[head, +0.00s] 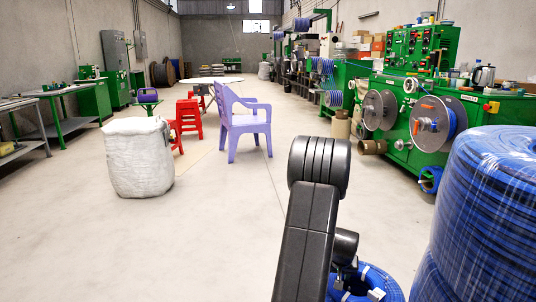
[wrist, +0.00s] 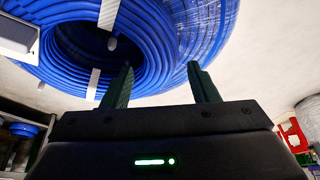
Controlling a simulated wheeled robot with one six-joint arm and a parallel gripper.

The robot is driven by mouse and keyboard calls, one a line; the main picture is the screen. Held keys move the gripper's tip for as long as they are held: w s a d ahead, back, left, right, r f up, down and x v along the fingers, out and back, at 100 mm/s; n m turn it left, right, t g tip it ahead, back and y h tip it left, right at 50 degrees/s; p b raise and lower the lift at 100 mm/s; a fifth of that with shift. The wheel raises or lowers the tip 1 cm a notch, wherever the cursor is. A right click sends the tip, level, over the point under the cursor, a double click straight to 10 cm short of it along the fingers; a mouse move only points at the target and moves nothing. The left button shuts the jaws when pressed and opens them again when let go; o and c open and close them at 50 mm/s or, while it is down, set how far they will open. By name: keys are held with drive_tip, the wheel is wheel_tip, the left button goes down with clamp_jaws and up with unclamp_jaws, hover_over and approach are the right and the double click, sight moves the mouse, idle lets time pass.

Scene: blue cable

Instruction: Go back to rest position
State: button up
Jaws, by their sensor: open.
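My gripper (wrist: 160,86) shows in the wrist view with its two dark green fingers apart and nothing between them. A blue cable coil (wrist: 155,45) with white ties fills the top of that view, just beyond the fingertips. I cannot tell whether the left finger touches it. In the head view my dark arm rises at the bottom centre and hides the gripper. A blue coil with white ties (head: 385,282) lies low at the bottom, partly hidden behind my arm.
A tall wrapped stack of blue cable (head: 485,215) stands close at the right. A green machine with reels (head: 455,115) is behind it. A white sack (head: 138,160), a purple chair (head: 245,122) and red stools (head: 188,115) stand left of centre. The floor at front left is clear.

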drive_tip(key=shift+f, duration=0.55)
wheel_tip(320, 180, down, 3)
drive_tip(key=shift+b, duration=0.95)
drive_tip(key=d+p+v, duration=0.1)
drive_tip(key=p+v, duration=0.4)
drive_tip(key=v, duration=0.8)
drive_tip(key=b+x, duration=0.1)
drive_tip(key=x, duration=0.3)
drive_tip(key=b+x, duration=0.2)
drive_tip(key=x, duration=0.2)
drive_tip(key=a+b+x, duration=0.1)
drive_tip(key=b+x, duration=0.1)
drive_tip(key=x, duration=0.2)
drive_tip(key=shift+w+f, duration=0.25)
drive_tip(key=shift+f, duration=0.1)
wheel_tip(320, 180, up, 11)
drive_tip(key=p, duration=0.5)
drive_tip(key=s+a+r+n+p, duration=0.1)
drive_tip(key=a+r+p, duration=1.4)
drive_tip(key=r+p, duration=0.4)
drive_tip(key=shift+s+a+p, duration=0.3)
drive_tip(key=shift+a+p, duration=0.1)
drive_tip(key=shift+p, duration=0.35)
drive_tip(key=shift+s+r+n, duration=0.15)
drive_tip(key=shift+n, duration=0.15)
